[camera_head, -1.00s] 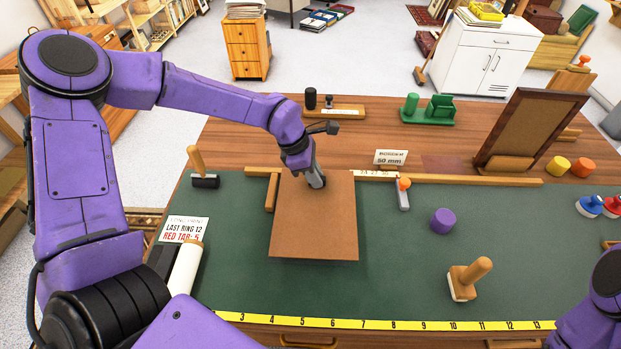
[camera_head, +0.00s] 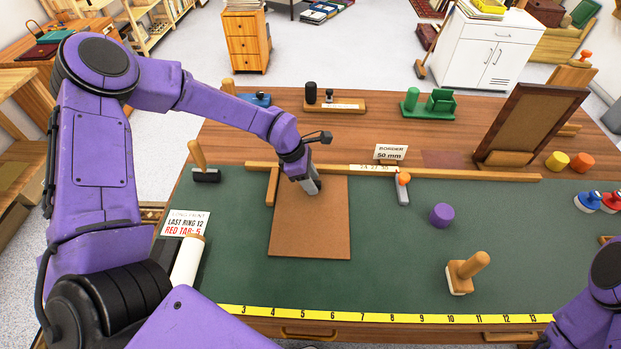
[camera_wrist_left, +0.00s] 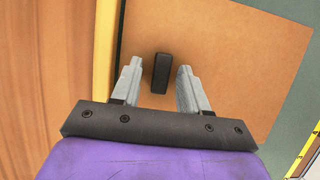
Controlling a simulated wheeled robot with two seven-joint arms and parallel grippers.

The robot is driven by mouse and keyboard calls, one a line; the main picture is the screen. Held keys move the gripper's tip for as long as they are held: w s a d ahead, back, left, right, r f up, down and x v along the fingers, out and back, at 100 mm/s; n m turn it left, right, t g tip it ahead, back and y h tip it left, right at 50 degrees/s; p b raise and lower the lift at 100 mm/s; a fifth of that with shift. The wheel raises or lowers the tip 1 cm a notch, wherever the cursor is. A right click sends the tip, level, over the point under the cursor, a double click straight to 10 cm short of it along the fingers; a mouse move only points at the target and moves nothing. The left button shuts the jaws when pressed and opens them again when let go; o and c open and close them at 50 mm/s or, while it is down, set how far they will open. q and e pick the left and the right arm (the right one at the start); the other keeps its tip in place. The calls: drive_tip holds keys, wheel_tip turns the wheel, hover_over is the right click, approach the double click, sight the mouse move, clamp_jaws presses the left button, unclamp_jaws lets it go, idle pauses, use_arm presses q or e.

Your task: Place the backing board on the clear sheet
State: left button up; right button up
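The brown backing board (camera_head: 312,230) lies on the green mat, its back edge close to the long wooden rail (camera_head: 450,174) and its left edge beside the short wooden stop (camera_head: 272,186). My left gripper (camera_head: 312,186) is over the back part of the board. In the left wrist view its two fingers (camera_wrist_left: 160,88) stand apart, with a small black grip block (camera_wrist_left: 161,73) on the board between them and a gap on each side. I cannot make out the clear sheet; anything under the board is hidden. My right arm shows at the lower right, its gripper out of frame.
A grey-and-orange clamp (camera_head: 402,188) sits at the rail, right of the board. A purple cylinder (camera_head: 441,215) and a wooden-handled block (camera_head: 465,272) stand farther right. A white roll (camera_head: 187,262) lies at left. A dark frame (camera_head: 530,125) leans at the back right.

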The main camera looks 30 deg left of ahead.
use_arm(q)
drive_tip(key=shift+r, duration=0.15)
drive_tip(key=shift+r, duration=0.25)
drive_tip(key=b+v, duration=0.1)
drive_tip(key=v, duration=1)
drive_tip(key=shift+r, duration=0.3)
drive_tip(key=shift+a, duration=0.1)
